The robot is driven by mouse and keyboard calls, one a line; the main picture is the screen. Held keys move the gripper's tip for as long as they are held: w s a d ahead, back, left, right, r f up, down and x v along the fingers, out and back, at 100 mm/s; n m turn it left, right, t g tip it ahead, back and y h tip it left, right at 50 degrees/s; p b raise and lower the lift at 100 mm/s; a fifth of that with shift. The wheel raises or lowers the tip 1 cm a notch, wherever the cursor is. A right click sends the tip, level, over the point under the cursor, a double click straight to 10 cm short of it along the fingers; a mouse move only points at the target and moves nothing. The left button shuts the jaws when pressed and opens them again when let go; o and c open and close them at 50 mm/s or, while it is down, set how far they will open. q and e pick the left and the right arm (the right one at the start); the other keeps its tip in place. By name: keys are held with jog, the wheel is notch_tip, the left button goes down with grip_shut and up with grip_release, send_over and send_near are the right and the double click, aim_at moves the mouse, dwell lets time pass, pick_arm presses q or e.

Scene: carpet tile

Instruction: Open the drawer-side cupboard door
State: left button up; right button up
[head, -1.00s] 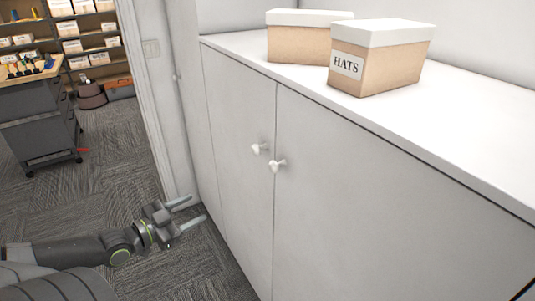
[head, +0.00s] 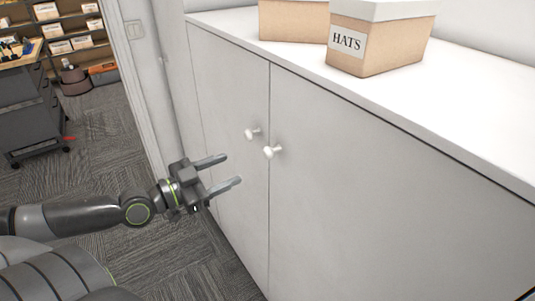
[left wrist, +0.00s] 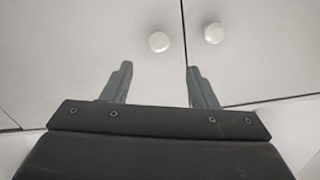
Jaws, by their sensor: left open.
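A white cupboard has two closed doors side by side, a left door (head: 222,100) and a right door (head: 370,200). Each has a small white knob near the centre seam: the left knob (head: 251,134) and the right knob (head: 271,152). My left gripper (head: 232,170) is open and empty, in front of the left door, below and to the left of the knobs in the head view. In the left wrist view, the fingers (left wrist: 156,85) are spread, with one knob (left wrist: 159,41) beyond the gap and the other (left wrist: 214,33) farther right. My right gripper is not in view.
Two lidded boxes stand on the cupboard top, the front one labelled HATS (head: 375,40). A dark drawer cart (head: 30,115) and shelves (head: 60,30) stand at the far left. Grey carpet (head: 90,160) is clear between cart and cupboard.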

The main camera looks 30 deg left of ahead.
aim_at(265, 154)
pick_arm(q)
jog(key=p+x, duration=0.5)
jog(key=x, duration=0.6)
jog(key=shift+r+p, duration=0.2)
jog(key=shift+p, duration=0.1)
jog(key=shift+w+d+f, duration=0.15)
jog(key=shift+w+d, duration=0.15)
jog(key=shift+w, duration=0.25)
grip_shut()
